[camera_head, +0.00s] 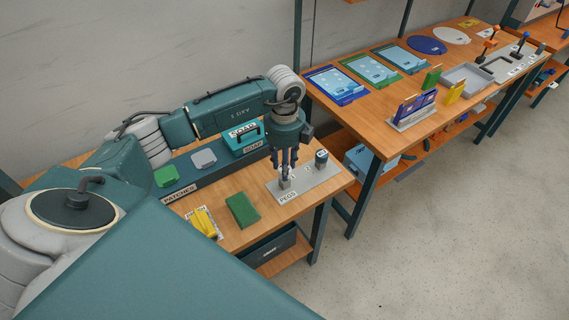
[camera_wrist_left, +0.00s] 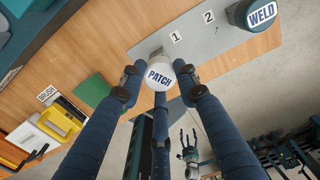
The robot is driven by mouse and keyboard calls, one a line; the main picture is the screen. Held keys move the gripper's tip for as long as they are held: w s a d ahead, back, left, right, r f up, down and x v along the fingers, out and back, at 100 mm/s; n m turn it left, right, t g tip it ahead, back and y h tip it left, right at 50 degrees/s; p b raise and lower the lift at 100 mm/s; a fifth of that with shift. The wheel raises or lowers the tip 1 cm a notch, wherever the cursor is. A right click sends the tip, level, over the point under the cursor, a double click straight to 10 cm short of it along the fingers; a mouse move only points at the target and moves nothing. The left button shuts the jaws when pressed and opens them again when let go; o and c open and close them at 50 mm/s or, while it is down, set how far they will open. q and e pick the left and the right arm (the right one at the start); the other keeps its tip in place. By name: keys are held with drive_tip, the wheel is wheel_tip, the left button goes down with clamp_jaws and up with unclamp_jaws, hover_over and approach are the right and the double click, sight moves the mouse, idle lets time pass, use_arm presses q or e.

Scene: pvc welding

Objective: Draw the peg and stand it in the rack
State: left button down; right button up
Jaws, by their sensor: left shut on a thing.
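My left gripper (camera_head: 286,172) points down over the grey plate labelled PEGS (camera_head: 321,176) on the near bench. It is shut on a pale peg (camera_head: 285,184) with a white cap marked PATCH; the cap shows between the fingers in the left wrist view (camera_wrist_left: 160,76). The peg looks upright, near the plate's left end; I cannot tell whether its foot is seated or lifted. A second, dark peg with a white WELD cap (camera_head: 321,156) stands at the plate's far end, and in the wrist view (camera_wrist_left: 259,14) near number 2. A small hand-like gripper, probably my right one (camera_wrist_left: 190,150), shows in the wrist view.
A green pad (camera_head: 242,209) and a yellow brush (camera_head: 204,222) lie left of the plate. Behind are a PATCHES tray (camera_head: 205,185) and a teal SOAP box (camera_head: 244,137). A second bench (camera_head: 359,119) stands to the right, beyond a gap.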

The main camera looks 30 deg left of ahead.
use_arm(q)
drive_tip(key=shift+f+b, duration=0.75)
drive_tip(key=shift+f, duration=0.35)
drive_tip(key=c, duration=1.2)
unclamp_jaws()
drive_tip(key=shift+r, duration=0.1)
wheel_tip(320, 180, up, 12)
